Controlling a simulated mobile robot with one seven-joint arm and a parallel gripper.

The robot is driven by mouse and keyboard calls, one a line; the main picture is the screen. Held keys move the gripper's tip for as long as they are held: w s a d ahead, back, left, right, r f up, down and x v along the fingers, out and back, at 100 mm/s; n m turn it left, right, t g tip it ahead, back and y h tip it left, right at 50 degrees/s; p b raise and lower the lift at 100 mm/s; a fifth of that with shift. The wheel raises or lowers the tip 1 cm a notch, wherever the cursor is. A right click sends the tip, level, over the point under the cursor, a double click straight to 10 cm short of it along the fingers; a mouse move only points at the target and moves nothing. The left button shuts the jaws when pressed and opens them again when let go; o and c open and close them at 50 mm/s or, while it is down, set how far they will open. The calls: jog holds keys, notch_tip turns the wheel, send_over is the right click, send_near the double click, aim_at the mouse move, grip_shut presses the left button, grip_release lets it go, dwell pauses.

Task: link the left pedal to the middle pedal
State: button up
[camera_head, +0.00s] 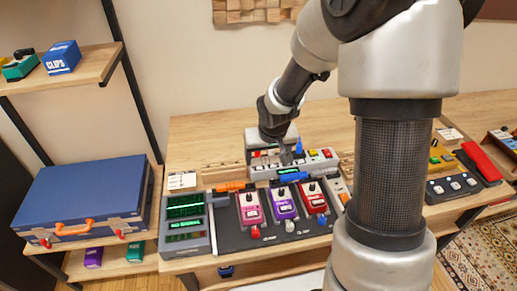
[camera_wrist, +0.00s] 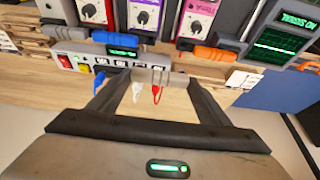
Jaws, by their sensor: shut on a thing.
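The left pedal (camera_head: 249,210) is pink, the middle pedal (camera_head: 284,204) is purple, and a red pedal (camera_head: 313,197) stands to their right on a dark board. In the wrist view, turned around, the pink pedal (camera_wrist: 195,18) is right of the purple pedal (camera_wrist: 146,16). My gripper (camera_head: 286,156) is over the power strip, behind the pedals. In the wrist view, its fingertips (camera_wrist: 157,77) come together at a small red plug (camera_wrist: 156,94), which they seem to hold. A white plug (camera_wrist: 137,92) hangs close beside it. No link between the two pedals is visible.
The power strip (camera_head: 313,163) has a blue plug (camera_head: 298,147) upright near my gripper. A box with green displays (camera_head: 185,222) stands left. The table behind the strip is clear.

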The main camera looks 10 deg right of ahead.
jog(key=shift+s+a, duration=0.25)
jog(key=shift+a, duration=0.05)
jog(key=shift+f, duration=0.1)
notch_tip(320, 180, down, 7)
jog(key=b, duration=0.6)
jog(key=shift+f+b, duration=0.9)
jog(key=shift+b, duration=0.35)
dwell(2.1)
